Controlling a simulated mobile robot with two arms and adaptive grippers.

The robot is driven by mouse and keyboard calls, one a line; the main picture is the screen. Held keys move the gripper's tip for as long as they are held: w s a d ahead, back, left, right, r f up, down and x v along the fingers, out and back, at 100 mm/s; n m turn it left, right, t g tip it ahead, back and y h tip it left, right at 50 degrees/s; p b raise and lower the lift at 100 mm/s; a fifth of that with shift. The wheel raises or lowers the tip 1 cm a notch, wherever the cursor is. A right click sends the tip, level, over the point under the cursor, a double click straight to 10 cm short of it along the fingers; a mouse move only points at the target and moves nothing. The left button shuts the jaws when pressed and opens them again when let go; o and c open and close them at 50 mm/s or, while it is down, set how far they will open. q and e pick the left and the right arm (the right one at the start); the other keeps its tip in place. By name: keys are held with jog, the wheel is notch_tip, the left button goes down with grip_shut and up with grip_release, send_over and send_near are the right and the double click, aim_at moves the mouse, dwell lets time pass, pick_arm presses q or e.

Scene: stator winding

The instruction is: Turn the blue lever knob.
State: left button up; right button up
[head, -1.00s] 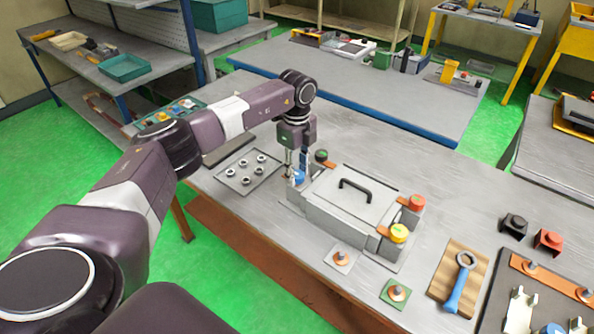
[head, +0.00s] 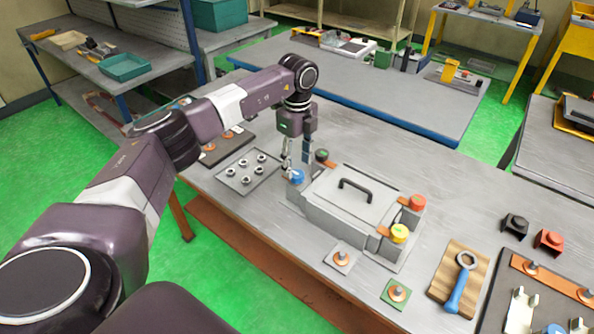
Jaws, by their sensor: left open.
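The blue knob (head: 297,177) sits at the left end of a grey metal box (head: 338,205) with a black handle on its lid. My left gripper (head: 295,165) points down just above and behind the blue knob. Its fingers are open and hold nothing; they look apart from the knob, though contact is hard to judge at this size. The knob is largely visible. My right gripper is not in the view.
A plate with several rings (head: 248,172) lies left of the box. A blue-handled wrench (head: 459,284) lies on a wooden board at the right.

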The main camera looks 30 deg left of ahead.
aim_at(297, 174)
pick_arm(q)
notch_tip(297, 174, up, 8)
dwell(0.6)
